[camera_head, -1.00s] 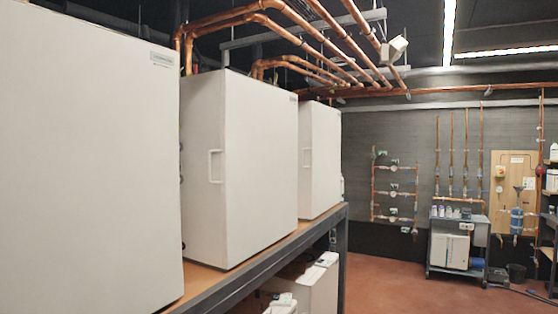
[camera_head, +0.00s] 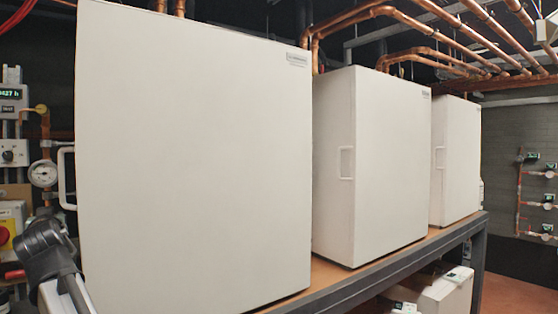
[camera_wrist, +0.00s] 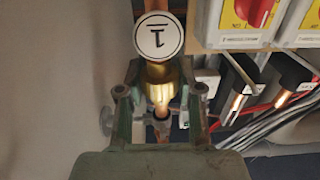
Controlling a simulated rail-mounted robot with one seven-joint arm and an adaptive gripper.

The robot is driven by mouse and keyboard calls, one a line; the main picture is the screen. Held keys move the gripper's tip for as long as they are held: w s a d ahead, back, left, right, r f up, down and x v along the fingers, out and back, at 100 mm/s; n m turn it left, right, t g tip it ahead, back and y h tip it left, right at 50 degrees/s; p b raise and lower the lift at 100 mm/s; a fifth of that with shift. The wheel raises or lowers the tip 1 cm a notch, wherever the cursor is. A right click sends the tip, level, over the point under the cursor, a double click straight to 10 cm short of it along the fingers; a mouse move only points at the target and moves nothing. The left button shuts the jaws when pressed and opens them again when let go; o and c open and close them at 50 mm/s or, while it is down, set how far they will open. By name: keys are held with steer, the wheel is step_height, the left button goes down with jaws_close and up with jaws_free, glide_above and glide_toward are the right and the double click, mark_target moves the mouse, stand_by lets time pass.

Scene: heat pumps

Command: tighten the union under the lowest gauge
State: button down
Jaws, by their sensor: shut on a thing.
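In the wrist view my gripper (camera_wrist: 160,94) has its two fingers on either side of a brass union nut (camera_wrist: 160,76) and is shut on it. A narrower fitting continues between the fingers. The union does not show clearly in the head view.
A large white cabinet (camera_head: 195,150) stands right of the gauge. A yellow-and-red switch (camera_head: 8,230) is at the left edge. In the wrist view, red-knobbed switches (camera_wrist: 252,10), dark clips (camera_wrist: 290,70) and cables (camera_wrist: 275,130) lie close on the right.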

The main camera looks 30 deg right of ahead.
steer(key=shift+m+g+h+b, duration=0.15)
steer(key=shift+m+h+b, duration=1.15)
steer(key=shift+b, duration=1.3)
steer(key=shift+m+g+h+b, duration=0.15)
steer(key=shift+m+h+b, duration=0.55)
steer(key=shift+h+b, duration=1.5)
steer(key=shift+y+b, duration=0.4)
steer(key=c, duration=0.7)
jaws_free()
steer(key=shift+w+d, duration=0.1)
steer(key=shift+r+y+p, duration=0.1)
steer(key=shift+y+p, duration=0.2)
steer(key=shift+p, duration=0.1)
steer(key=shift+n+y+p, duration=0.7)
steer(key=shift+p, duration=0.05)
steer(key=shift+n+y+p, duration=0.6)
steer(key=shift+y+p, duration=0.4)
steer(key=shift+p, duration=0.05)
